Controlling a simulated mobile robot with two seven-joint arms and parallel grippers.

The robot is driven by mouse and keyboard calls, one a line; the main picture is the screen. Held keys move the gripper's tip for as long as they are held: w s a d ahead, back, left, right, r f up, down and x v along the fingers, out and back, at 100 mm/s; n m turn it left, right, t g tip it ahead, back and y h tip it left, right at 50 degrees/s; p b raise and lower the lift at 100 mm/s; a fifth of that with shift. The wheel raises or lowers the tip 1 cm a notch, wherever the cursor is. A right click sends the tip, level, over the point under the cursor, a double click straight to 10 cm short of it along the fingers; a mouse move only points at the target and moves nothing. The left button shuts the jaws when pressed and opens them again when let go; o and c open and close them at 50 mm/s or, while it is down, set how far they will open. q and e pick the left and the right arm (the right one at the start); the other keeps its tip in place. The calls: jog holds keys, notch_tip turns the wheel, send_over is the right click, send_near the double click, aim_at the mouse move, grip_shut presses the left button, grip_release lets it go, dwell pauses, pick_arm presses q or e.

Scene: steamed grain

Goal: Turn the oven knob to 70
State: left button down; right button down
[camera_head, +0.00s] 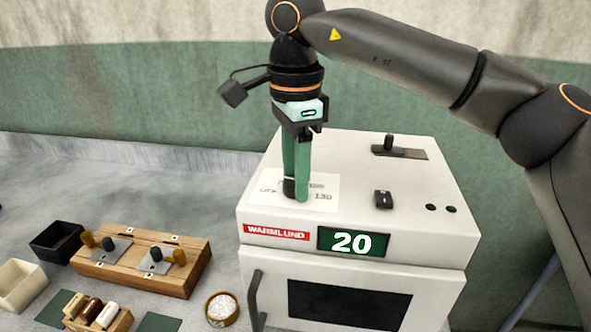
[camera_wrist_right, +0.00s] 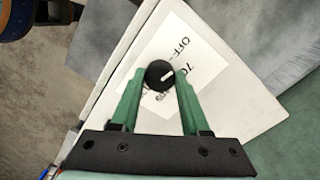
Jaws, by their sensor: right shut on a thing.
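The white oven (camera_head: 262,222) stands on the counter, and its green display (camera_head: 353,242) reads 20. The black round knob (camera_head: 289,188) sits on a white label plate (camera_head: 325,187) on the oven's top. My right gripper (camera_head: 296,192) points down from above with its green fingers on either side of the knob. The label's marks are partly hidden by the fingers. My left gripper is not in view.
A black slider lever (camera_head: 389,146) and a small black switch (camera_head: 383,199) are on the oven's top. A wooden block with metal fittings (camera_head: 140,262), a black box (camera_head: 57,241), a white box (camera_head: 20,285) and a bowl of white grain (camera_head: 221,308) are at left.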

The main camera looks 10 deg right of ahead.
jog(key=m, duration=0.4)
jog(key=shift+m+p, duration=0.3)
jog(key=shift+p, duration=0.05)
jog(key=shift+m, duration=2.2)
jog(key=shift+c, duration=1.9)
grip_release()
notch_tip(320, 180, up, 12)
jog(key=p, duration=0.2)
jog(key=shift+r+p, duration=0.25)
jog(key=shift+p, duration=0.15)
